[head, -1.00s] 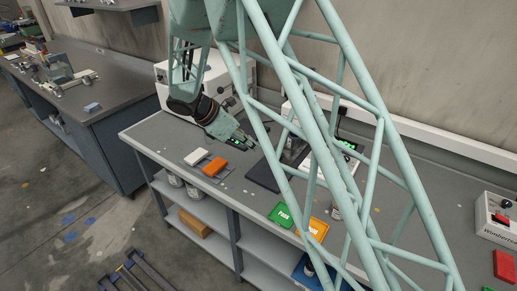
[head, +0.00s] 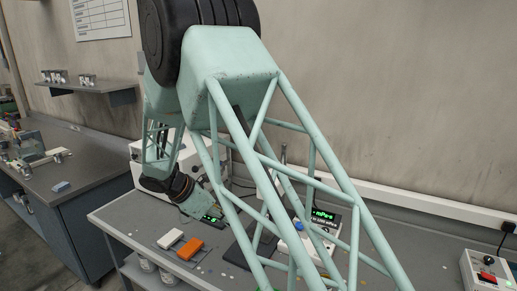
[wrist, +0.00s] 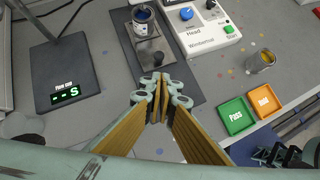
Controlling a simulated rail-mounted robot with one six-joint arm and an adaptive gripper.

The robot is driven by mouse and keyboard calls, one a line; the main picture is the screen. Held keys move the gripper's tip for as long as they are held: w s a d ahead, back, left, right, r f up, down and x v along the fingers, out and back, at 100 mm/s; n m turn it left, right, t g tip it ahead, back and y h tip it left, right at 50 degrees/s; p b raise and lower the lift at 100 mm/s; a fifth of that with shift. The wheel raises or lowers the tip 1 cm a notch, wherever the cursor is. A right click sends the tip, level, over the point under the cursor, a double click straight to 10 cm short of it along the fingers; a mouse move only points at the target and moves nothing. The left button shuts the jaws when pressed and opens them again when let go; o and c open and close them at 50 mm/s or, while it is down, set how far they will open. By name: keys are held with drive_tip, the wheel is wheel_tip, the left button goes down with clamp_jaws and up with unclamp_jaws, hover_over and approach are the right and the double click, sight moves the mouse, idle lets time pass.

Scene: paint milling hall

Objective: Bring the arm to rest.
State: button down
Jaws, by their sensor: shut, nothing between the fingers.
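My gripper (wrist: 160,88) is shut and empty. In the wrist view its fingertips meet above the grey bench top, just in front of a dark mat (wrist: 190,84). My pale green lattice arm link crosses the middle of the head view and hides part of the bench. The fingertips are too small to make out there.
In the wrist view, a flow cup timer (wrist: 66,72) lies left, a paint can (wrist: 143,20) and white instrument (wrist: 207,30) beyond, a glass jar (wrist: 262,62), green tray (wrist: 236,116) and orange tray (wrist: 264,101) right. A wall shelf (head: 88,88) hangs at the left.

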drive_tip(key=s+d+r+m+g+y, duration=0.1)
drive_tip(key=s+d+r+m, duration=0.5)
drive_tip(key=s+d+r, duration=0.6)
drive_tip(key=s+d+r+m+g+y, duration=0.15)
drive_tip(key=s+d+r+m, duration=0.55)
drive_tip(key=d, duration=0.8)
drive_tip(key=s+d+r+m+y+b, duration=0.1)
drive_tip(key=s+m, duration=0.3)
drive_tip(key=s, duration=0.6)
drive_tip(key=s+d+r+m+t+y+b, duration=0.1)
drive_tip(key=s+d+r+m, duration=0.1)
drive_tip(key=s, duration=0.9)
drive_tip(key=s+d+r+m+t+y+b, duration=0.1)
drive_tip(key=s+m, duration=0.4)
drive_tip(key=s, duration=0.5)
drive_tip(key=shift+s+d+r+m+y, duration=0.15)
drive_tip(key=shift+d+r+m+y, duration=0.25)
drive_tip(key=shift+d+r, duration=0.45)
